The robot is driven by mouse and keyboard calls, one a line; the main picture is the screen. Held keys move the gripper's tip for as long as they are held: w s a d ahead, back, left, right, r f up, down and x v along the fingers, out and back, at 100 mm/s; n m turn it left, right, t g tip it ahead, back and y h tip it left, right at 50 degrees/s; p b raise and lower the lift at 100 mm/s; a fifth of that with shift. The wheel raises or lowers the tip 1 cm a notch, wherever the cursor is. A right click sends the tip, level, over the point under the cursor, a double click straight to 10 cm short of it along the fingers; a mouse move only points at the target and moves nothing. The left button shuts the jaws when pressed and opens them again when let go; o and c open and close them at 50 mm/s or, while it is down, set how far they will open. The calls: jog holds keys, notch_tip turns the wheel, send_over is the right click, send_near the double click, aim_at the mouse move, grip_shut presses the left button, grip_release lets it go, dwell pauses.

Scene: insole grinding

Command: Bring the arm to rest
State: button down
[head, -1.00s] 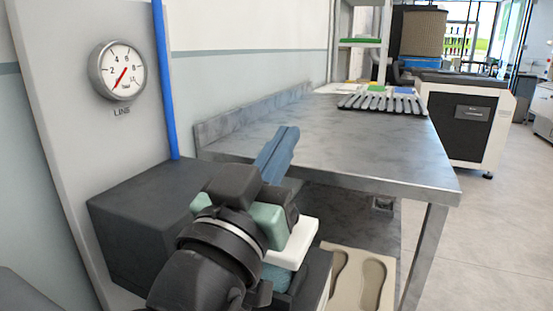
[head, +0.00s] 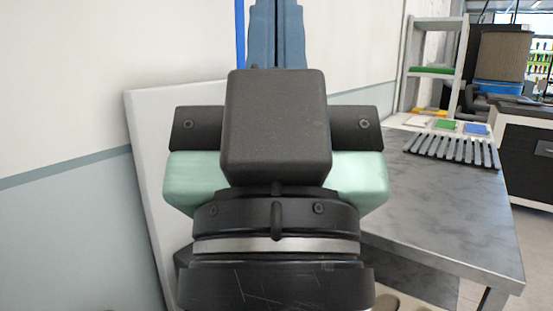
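My gripper (head: 277,34) fills the middle of the head view, raised and pointing up and away from me in front of the pale wall. Its two blue fingers lie side by side with only a thin seam between them, so it looks shut. Nothing shows between the fingers, though their tips reach the top edge of the picture. The dark wrist and pale green gripper body hide much of what lies behind them.
A grey metal table (head: 430,215) stands at the right, with a ribbed dark rack (head: 452,149) and small coloured pads at its back. A shelf (head: 432,70) rises behind. A panel (head: 150,150) and a blue pipe (head: 240,35) are behind my arm.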

notch_tip(320, 180, up, 24)
jog(key=p, duration=2.1)
jog(key=shift+r+p, duration=0.15)
jog(key=shift+p, duration=0.25)
